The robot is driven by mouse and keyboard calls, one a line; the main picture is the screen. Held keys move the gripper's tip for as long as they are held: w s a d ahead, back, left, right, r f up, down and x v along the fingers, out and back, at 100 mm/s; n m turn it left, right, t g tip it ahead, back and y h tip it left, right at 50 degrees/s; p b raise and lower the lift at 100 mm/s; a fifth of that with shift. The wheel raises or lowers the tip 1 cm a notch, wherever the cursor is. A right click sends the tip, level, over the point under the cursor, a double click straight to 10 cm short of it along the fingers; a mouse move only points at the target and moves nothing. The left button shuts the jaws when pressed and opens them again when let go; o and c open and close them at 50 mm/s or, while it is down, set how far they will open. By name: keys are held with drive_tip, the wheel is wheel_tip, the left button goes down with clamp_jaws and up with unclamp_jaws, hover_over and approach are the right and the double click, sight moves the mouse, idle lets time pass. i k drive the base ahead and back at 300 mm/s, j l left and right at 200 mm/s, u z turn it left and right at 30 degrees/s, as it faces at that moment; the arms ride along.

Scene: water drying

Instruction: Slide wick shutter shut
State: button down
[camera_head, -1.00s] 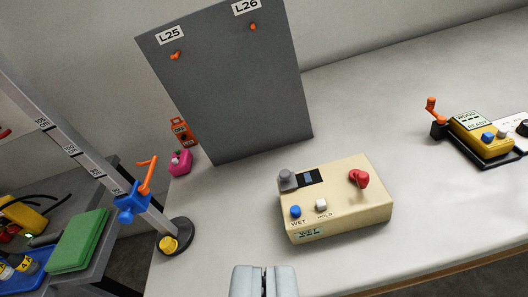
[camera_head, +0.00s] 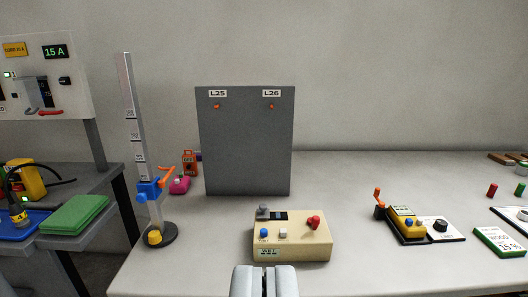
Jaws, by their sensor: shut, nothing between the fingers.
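My gripper (camera_head: 265,281) shows at the bottom centre of the view, its two grey fingers shut together with nothing between them. It is in front of a cream control box (camera_head: 291,248) with a blue button, a white button, a red knob and a small dark display. The lower label on the box reads WET. I cannot pick out a wick shutter for certain in this view. A grey upright panel (camera_head: 246,150) with labels L25 and L26 and two small orange pegs stands behind the box.
A ruled post (camera_head: 128,100) with a blue clamp (camera_head: 150,189) stands at left on a dark round base. A yellow meter (camera_head: 407,224) sits at right, near a green-edged card (camera_head: 498,242). A side bench with a green pad (camera_head: 74,214) is at far left. Bench between is clear.

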sight(262, 212)
drive_tip(key=k, duration=0.9)
